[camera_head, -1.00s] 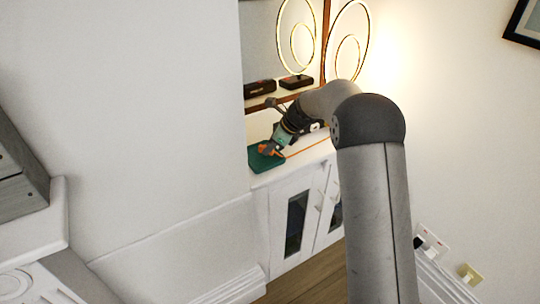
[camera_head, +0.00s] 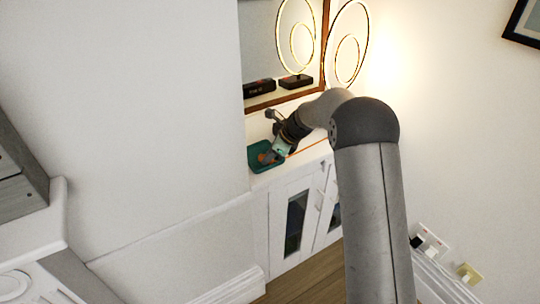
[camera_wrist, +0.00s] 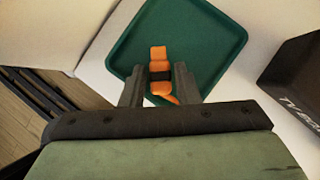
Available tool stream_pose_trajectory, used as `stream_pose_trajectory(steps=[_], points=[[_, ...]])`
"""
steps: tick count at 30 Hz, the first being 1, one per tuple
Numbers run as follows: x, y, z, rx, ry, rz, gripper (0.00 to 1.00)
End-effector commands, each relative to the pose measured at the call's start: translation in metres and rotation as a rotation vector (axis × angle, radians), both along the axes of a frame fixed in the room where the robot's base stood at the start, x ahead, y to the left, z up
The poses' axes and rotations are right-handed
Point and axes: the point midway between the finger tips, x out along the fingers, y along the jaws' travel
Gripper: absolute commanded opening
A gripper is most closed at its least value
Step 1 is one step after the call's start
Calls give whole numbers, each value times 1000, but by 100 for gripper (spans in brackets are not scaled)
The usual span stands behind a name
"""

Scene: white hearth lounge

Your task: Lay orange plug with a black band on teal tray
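The orange plug with a black band (camera_wrist: 159,55) lies on the teal tray (camera_wrist: 208,25) in the wrist view, its orange cord running back under my gripper. My gripper (camera_wrist: 159,68) is just over the plug, with one finger on either side. Narrow gaps show between the fingers and the plug, so it looks open. In the head view, my gripper (camera_head: 270,156) is low over the teal tray (camera_head: 254,164), and the orange plug (camera_head: 264,158) shows small beside its tip. The gripper partly hides the tray there.
The tray sits near the left end of a white cabinet top (camera_head: 300,160), close to the wall. A dark box (camera_wrist: 297,80) stands right of the tray in the wrist view. A dark clock-like box (camera_head: 259,87) and a ring lamp (camera_head: 296,81) stand behind.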

Motion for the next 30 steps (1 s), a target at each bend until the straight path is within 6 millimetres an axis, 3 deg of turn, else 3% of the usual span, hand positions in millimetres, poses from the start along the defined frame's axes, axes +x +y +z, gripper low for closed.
stream_pose_trajectory(steps=[16,21,30], points=[[-15,-53,86,0,-4,-2,28],[-17,-61,99,0,-1,0,28],[-18,-63,101,0,-1,0,28]])
